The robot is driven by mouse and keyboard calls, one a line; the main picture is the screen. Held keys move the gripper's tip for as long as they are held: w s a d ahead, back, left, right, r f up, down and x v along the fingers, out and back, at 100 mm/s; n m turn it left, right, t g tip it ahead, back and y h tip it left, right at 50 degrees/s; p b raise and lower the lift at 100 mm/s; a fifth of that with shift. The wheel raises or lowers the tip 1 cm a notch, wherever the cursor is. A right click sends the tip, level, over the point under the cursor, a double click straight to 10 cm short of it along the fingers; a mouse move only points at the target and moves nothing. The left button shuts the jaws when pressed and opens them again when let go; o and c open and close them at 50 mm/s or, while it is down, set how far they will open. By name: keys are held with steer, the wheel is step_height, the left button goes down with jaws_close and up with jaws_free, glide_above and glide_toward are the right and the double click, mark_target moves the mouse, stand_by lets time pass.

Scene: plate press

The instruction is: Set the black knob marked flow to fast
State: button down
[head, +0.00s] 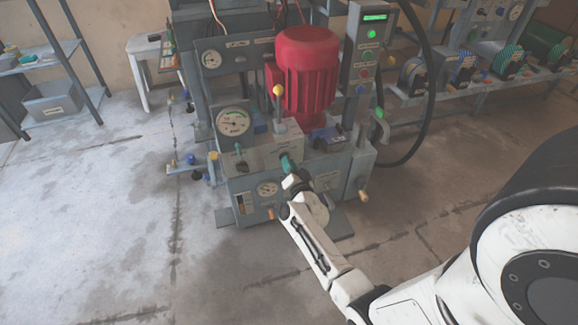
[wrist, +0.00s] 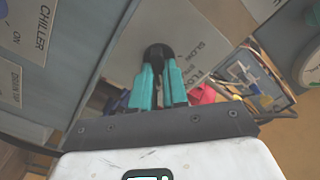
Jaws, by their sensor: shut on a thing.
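The black knob (wrist: 157,50) sits on a pale plate (wrist: 185,32) in the wrist view. Lettering on this plate is turned sideways and seems to include "slow"; the knob's pointer and setting cannot be made out. My gripper (wrist: 160,70) has its two teal fingers shut on the knob, one on each side, hiding its lower part. In the head view my gripper (head: 286,163) reaches to the front of the grey press unit (head: 322,163), and the knob is hidden behind the fingers.
A "chiller on" label (wrist: 33,30) is on the panel at the left of the wrist view. The floor at the left is clear.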

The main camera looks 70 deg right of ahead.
steer(key=shift+m, duration=0.4)
steer(key=c, duration=1.1)
jaws_free()
steer(key=shift+c, duration=0.2)
steer(key=p+v, duration=0.4)
steer(key=v, duration=0.6)
steer(key=shift+s+a, duration=0.25)
steer(key=shift+a, duration=0.05)
